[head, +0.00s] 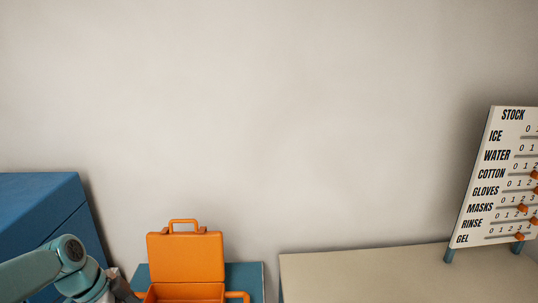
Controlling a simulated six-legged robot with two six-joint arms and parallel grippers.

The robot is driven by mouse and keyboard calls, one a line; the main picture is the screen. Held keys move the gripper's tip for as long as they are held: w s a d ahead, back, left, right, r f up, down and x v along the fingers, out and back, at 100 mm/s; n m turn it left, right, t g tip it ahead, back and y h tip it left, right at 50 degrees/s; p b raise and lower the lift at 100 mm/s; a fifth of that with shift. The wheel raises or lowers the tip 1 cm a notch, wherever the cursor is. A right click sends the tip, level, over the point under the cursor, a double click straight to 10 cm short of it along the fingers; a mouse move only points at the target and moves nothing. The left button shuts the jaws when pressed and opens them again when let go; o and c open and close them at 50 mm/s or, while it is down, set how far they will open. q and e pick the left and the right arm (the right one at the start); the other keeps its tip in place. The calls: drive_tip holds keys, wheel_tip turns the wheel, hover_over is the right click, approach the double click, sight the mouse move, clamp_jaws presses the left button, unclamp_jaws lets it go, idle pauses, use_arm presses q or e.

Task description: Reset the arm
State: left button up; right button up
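My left arm (68,262) comes in from the lower left, in front of the blue box. Its far end drops toward the bottom edge, just left of the open orange case (186,258). I do not see its fingertips clearly, so I cannot tell whether the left gripper is open or shut, or whether it touches the case. My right arm and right gripper are not in this view.
The orange case stands open on a teal surface (249,275). A large blue box (45,205) is at the left. A bare beige tabletop (370,275) lies at the lower right. A stock board (494,180) with orange sliders stands on teal legs at its far right.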

use_arm(q)
drive_tip(key=s+d+f+n, duration=0.2)
drive_tip(key=d+f+n, duration=0.15)
drive_tip(key=f, duration=0.55)
drive_tip(key=s+d+f+n, duration=0.3)
drive_tip(key=d+f, duration=0.2)
drive_tip(key=f, duration=0.5)
drive_tip(key=s+d+f+n+g, duration=0.1)
drive_tip(key=s+d+f+n, duration=0.4)
drive_tip(key=s, duration=0.3)
drive_tip(key=s+d+f+n+g, duration=0.1)
drive_tip(key=s+d+f+n, duration=0.25)
drive_tip(key=s+f, duration=0.4)
wheel_tip(320, 180, down, 7)
drive_tip(key=s+b, duration=0.2)
drive_tip(key=b, duration=0.6)
drive_tip(key=shift+d+f+t+b, duration=0.2)
drive_tip(key=shift+d+t+b, duration=0.15)
drive_tip(key=shift+d, duration=0.1)
drive_tip(key=shift+w, duration=0.1)
